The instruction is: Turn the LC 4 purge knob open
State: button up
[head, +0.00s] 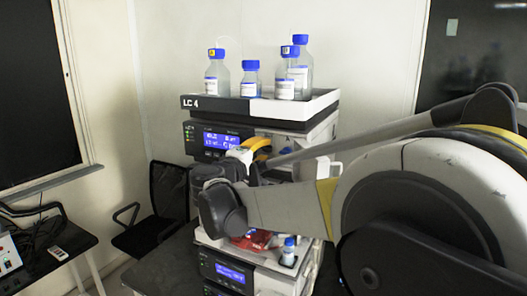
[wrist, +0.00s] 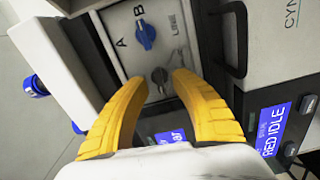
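The LC 4 stack (head: 217,104) stands in the middle of the head view, its label on the black top tray. In the wrist view a dark round knob (wrist: 159,76), likely the purge knob, sits on a pale panel; I see no readable label for it. A blue knob (wrist: 146,37) marked A, B and LINE is beyond it. My gripper (wrist: 160,80) is open, its yellow fingers apart with the dark knob showing between their tips. I cannot tell whether they touch it. In the head view my gripper (head: 256,149) is at the module front and hides the knobs.
Blue-capped bottles (head: 218,75) stand on the top tray. A lit display (head: 221,141) is left of my gripper. In the wrist view a black handle (wrist: 236,40) and a module with a RED IDLE display (wrist: 273,130) are at right. A chair (head: 168,195) is left.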

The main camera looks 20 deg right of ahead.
jog(key=v, duration=1.1)
jog(key=shift+s+a, duration=0.3)
jog(key=s+d+f+m+g+y+b, duration=0.1)
jog(key=s+d+f+g+y+b, duration=0.15)
jog(key=s+f+b, duration=0.8)
jog(key=s+d+f+m+g+y+b, duration=0.15)
jog(key=f+y+b, duration=0.25)
jog(key=f, duration=1.3)
jog(key=s+a+f+m+y+b, duration=0.1)
jog(key=s+a+f+y+b, duration=0.1)
jog(key=f, duration=0.5)
jog(key=s+a+f+m+y+b, duration=0.1)
jog(key=s+a+f+y+b, duration=0.2)
jog(key=s+a+f+b, duration=0.1)
jog(key=s+a+f+m+y+b, duration=0.2)
jog(key=s+f+b, duration=0.3)
jog(key=f, duration=0.4)
jog(key=shift+s+a+f+y, duration=0.35)
jog(key=shift+s+a, duration=0.1)
jog(key=shift+s, duration=0.35)
